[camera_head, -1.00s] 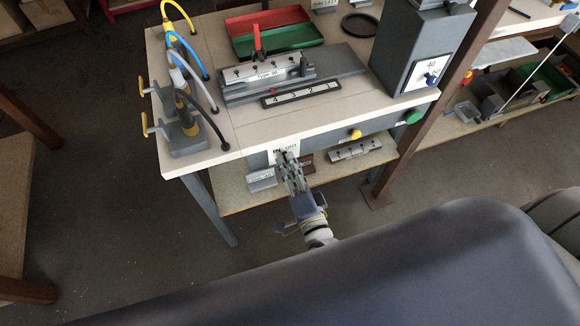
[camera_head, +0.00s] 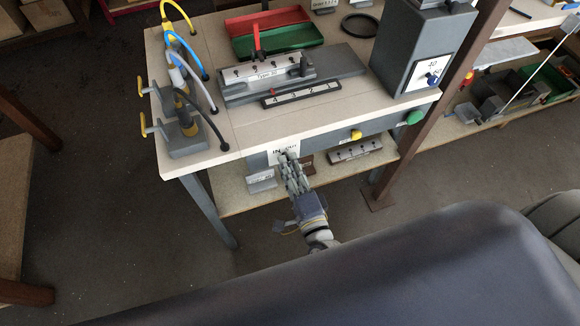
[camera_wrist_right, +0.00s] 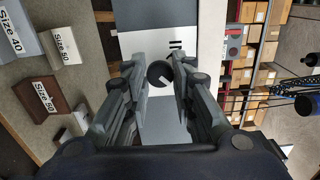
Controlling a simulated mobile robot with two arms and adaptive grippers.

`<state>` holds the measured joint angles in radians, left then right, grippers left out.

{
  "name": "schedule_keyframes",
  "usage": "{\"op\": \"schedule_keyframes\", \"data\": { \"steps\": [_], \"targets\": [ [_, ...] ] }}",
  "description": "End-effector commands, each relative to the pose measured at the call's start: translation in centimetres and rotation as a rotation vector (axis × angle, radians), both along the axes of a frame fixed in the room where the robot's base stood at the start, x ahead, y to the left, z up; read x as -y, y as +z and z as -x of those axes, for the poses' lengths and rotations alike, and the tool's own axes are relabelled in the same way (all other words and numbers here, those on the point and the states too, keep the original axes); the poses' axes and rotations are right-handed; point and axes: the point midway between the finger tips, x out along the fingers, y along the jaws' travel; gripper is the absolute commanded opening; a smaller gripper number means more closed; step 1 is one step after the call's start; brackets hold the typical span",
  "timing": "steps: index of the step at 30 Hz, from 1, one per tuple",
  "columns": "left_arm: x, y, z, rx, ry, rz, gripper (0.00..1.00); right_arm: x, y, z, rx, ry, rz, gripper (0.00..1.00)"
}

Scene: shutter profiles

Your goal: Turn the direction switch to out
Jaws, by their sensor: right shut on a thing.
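The direction switch is a round black knob (camera_wrist_right: 160,73) with a white pointer mark, on a white plate (camera_wrist_right: 143,45) lettered IN and OUT at the bench front. In the wrist view the pointer mark slants; only the IN lettering shows there, and OUT is not readable. My right gripper (camera_head: 287,157) reaches up to the plate from below. In the head view the fingers hide the knob. My left gripper is not in view.
A yellow button (camera_head: 356,134) and a green button (camera_head: 414,117) are on the same bench front, right of the switch. Profile blocks labelled by size (camera_head: 262,181) lie on the shelf below, close to my right gripper. A bench leg (camera_head: 213,211) stands left.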

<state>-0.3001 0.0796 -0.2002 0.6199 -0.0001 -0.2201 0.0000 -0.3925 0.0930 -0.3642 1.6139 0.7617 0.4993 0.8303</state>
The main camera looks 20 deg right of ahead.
Motion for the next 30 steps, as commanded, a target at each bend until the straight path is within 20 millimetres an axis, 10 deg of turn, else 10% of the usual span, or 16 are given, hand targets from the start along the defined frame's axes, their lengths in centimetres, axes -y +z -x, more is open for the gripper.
{"op": "schedule_keyframes", "data": {
  "steps": [3, 4, 6, 19, 30],
  "targets": [
    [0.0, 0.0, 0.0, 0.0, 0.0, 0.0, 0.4, -0.1, -0.1, 0.0, -0.003, 0.002, 0.0, 0.0],
    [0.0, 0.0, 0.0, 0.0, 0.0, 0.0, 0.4, -0.1, -0.1, 0.0, -0.003, 0.002, 0.0, 0.28],
    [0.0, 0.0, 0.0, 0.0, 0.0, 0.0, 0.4, -0.1, -0.1, 0.0, -0.002, 0.001, 0.0, 0.44],
    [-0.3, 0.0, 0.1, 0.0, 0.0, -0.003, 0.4, 0.0, 0.0, 0.7, -0.001, 0.001, 0.001, 0.44],
    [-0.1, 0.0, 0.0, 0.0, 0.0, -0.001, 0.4, 0.2, -0.2, 8.0, -0.005, 0.003, 0.002, 0.44]
  ]
}}
